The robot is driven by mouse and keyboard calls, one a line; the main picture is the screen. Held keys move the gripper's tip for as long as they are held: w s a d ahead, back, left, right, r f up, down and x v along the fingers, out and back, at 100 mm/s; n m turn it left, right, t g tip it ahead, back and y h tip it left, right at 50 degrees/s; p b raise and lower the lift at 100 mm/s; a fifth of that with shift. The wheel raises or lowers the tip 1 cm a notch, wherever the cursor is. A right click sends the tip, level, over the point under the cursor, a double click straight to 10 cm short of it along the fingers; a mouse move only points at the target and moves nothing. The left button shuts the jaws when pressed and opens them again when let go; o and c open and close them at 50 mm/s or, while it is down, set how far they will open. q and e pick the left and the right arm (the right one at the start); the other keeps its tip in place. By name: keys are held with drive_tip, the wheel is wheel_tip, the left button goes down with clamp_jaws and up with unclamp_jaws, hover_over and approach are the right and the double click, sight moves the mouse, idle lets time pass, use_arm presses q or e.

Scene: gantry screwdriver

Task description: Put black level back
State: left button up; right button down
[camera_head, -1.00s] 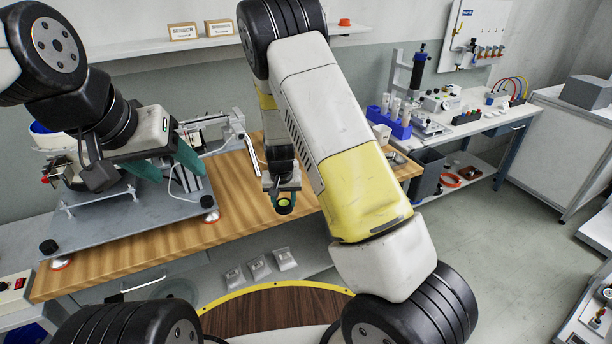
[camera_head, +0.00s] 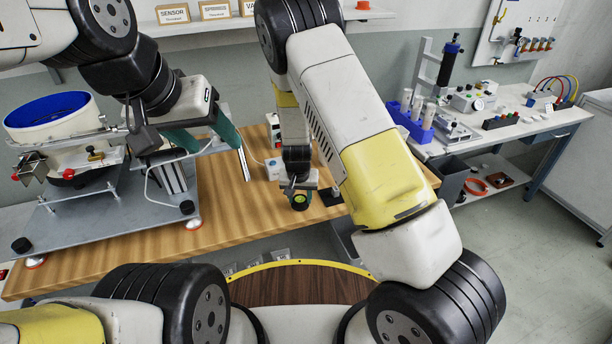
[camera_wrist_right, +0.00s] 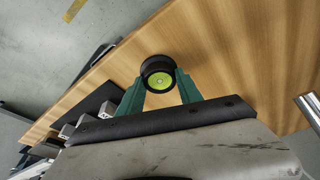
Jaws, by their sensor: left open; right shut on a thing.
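The black level (camera_head: 299,202) is a small round black puck with a yellow-green vial in its top. It shows close up in the right wrist view (camera_wrist_right: 159,76). My right gripper (camera_head: 298,194) is shut on it, with green fingers (camera_wrist_right: 159,88) on its two sides. It is over the wooden table near the front edge; I cannot tell whether it touches the wood. My left gripper (camera_head: 212,139) is open and empty, with its green fingers apart in front of the feeder plate.
A bowl feeder (camera_head: 62,122) with a blue inside stands on a grey plate (camera_head: 110,222) at the left of the wooden table (camera_head: 232,232). A side bench (camera_head: 510,113) holds a blue rack (camera_head: 412,124). The wood between plate and right gripper is mostly clear.

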drive_tip(key=shift+f, duration=0.2)
drive_tip(key=shift+a+r, duration=0.1)
drive_tip(key=c, duration=0.8)
unclamp_jaws()
